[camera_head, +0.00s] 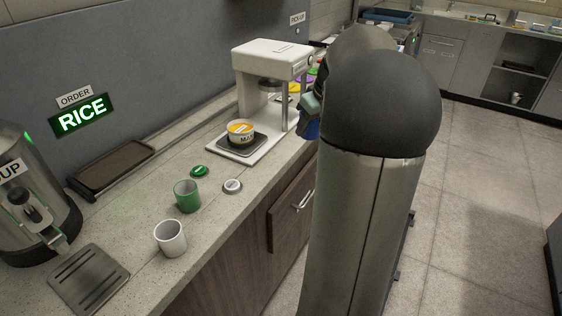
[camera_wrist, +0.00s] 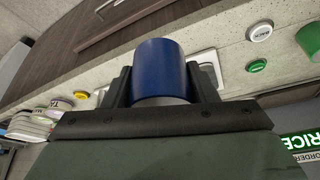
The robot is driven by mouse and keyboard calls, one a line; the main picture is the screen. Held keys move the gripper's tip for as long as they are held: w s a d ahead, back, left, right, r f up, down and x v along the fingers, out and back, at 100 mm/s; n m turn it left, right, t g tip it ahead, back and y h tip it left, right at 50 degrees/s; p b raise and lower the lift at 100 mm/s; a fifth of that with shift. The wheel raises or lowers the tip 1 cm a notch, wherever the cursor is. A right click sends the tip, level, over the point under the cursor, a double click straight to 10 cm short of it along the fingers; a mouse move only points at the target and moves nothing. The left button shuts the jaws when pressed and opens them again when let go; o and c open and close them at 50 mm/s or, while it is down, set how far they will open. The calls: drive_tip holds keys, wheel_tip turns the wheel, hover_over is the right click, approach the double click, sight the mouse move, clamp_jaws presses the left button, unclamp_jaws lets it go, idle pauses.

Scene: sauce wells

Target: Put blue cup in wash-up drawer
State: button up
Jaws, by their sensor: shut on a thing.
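A blue cup (camera_wrist: 160,70) is held between the two fingers of my gripper (camera_wrist: 163,88), seen close up in the wrist view. In the head view, only a small part of the blue cup (camera_head: 312,129) shows beside my arm, near the counter's front edge. The rest of it and most of my gripper are hidden behind my arm there. A dark wood drawer front (camera_head: 285,212) with a metal handle is under the counter, left of my arm. It also shows at the top of the wrist view (camera_wrist: 150,20). No wash-up label is readable.
Open floor (camera_head: 470,210) lies to the right.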

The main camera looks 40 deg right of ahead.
drive_tip(key=shift+s+d, duration=0.15)
drive_tip(key=shift+d, duration=0.15)
drive_tip(key=w+f, duration=0.3)
drive_tip(key=w, duration=0.1)
drive_tip(key=w+f+p, duration=0.1)
drive_tip(key=w+f, duration=0.1)
drive_tip(key=w, duration=0.2)
drive_tip(key=w+f+p, duration=0.1)
drive_tip(key=w+f, duration=0.2)
drive_tip(key=w, duration=0.1)
drive_tip(key=shift+w+d+f, duration=0.3)
drive_tip(key=shift+d, duration=0.05)
drive_tip(key=x, duration=0.3)
drive_tip(key=shift+s+f, duration=0.1)
drive_tip(key=shift+f, duration=0.6)
drive_tip(key=shift+f, duration=0.2)
drive_tip(key=o, duration=1)
